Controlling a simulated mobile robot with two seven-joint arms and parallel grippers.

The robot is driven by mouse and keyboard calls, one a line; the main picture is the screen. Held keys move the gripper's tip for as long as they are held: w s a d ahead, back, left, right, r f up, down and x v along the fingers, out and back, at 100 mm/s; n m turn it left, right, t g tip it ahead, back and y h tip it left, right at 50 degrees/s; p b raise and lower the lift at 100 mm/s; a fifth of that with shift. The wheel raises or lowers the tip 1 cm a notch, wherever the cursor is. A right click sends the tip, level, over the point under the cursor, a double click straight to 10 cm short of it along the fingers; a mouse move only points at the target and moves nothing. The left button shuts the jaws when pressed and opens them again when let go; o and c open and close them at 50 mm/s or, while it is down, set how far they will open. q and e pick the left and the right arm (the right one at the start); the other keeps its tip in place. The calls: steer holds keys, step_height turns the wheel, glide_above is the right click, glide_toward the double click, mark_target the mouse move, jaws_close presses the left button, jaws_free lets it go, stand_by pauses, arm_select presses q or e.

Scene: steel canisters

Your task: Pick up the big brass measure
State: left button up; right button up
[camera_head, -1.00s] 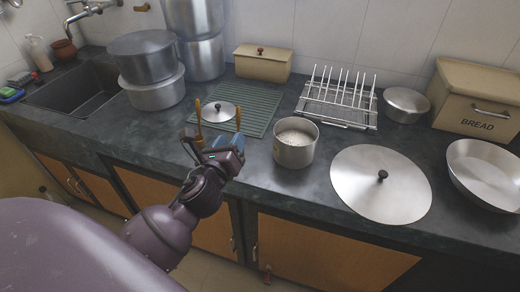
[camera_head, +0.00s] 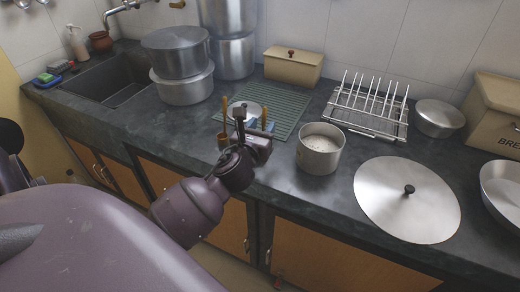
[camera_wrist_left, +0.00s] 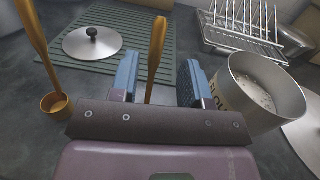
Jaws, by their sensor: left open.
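Two long-handled brass measures stand near the front of the counter. The left measure (camera_head: 223,139) shows its cup and handle; in the left wrist view its cup (camera_wrist_left: 57,104) stands left of my fingers. The other measure's handle (camera_head: 265,119) rises upright, and in the left wrist view this handle (camera_wrist_left: 157,58) shows between my two fingers; its cup is hidden behind the gripper body. I cannot tell which cup is bigger. My left gripper (camera_head: 255,127) is open, its blue-padded fingers (camera_wrist_left: 159,80) apart on either side of the right handle. My right gripper is not in view.
A steel canister of white contents (camera_head: 320,150) stands close on the right. Behind are a green ribbed mat (camera_head: 288,112) with a small lid (camera_wrist_left: 92,43) and a wire rack (camera_head: 366,107). A large lid (camera_head: 385,205) lies farther right. Big pots (camera_head: 183,90) stand back left.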

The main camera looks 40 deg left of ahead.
mark_target(263, 123)
arm_select(q)
steer(key=x, duration=0.3)
steer(key=shift+w+a+f+b, duration=0.15)
steer(key=shift+a+f+b, duration=0.1)
steer(key=shift+a+b, duration=0.15)
steer(key=shift+w+a+r, duration=0.1)
steer(key=shift+w+a, duration=0.05)
steer(key=shift+w, duration=0.45)
jaws_close()
